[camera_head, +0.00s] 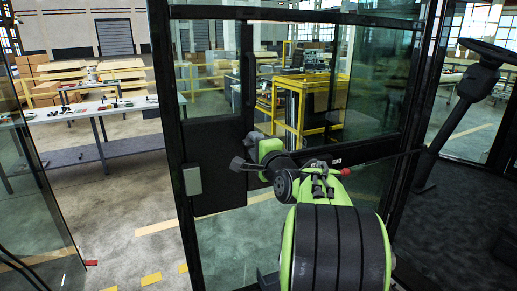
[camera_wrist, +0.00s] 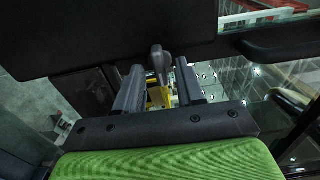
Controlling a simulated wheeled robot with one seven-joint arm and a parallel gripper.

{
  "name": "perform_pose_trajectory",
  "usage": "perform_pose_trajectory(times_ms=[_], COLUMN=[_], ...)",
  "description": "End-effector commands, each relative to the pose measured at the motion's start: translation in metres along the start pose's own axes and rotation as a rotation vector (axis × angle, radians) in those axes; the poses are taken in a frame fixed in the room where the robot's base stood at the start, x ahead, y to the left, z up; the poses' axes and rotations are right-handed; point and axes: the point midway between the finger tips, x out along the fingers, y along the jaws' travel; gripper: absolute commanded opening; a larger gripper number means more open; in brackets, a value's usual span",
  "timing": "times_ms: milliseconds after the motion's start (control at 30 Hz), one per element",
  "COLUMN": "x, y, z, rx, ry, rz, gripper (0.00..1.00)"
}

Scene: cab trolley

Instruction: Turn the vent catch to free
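The vent catch (camera_wrist: 157,57) is a small grey lever with a rounded end, below a dark panel (camera_wrist: 110,35) in the wrist view. My gripper (camera_wrist: 161,72) is open, with one finger on each side of the catch. Gaps show between the catch and both fingers, and I cannot tell how deep the catch sits between them. In the head view my gripper (camera_head: 236,164) is at the dark lower panel of the cab door or window frame. The catch cannot be made out there.
A grey box (camera_head: 192,180) is on the frame post left of my gripper. A dark steering column (camera_head: 465,95) stands at the right. Glass panes surround the frame. Outside are a yellow trolley (camera_head: 300,84) and a workbench (camera_head: 90,108).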

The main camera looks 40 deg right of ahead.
Motion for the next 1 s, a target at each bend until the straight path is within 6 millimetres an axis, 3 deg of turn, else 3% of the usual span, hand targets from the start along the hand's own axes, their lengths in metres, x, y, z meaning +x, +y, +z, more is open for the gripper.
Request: perform_pose_trajectory(times_ms=[167, 400, 600, 767, 1000], x=[-0.028, -0.097, -0.142, -0.157, -0.157], y=[0.001, 0.002, 0.002, 0.001, 0.000], z=[-0.001, -0.001, 0.000, 0.000, 0.000], rx=[0.000, 0.000, 0.000, 0.000, 0.000], ry=[0.004, 0.006, 0.003, 0.001, 0.001], rz=[-0.004, -0.003, -0.002, 0.000, 0.000], gripper=[0.38, 0.38, 0.38, 0.38, 0.38])
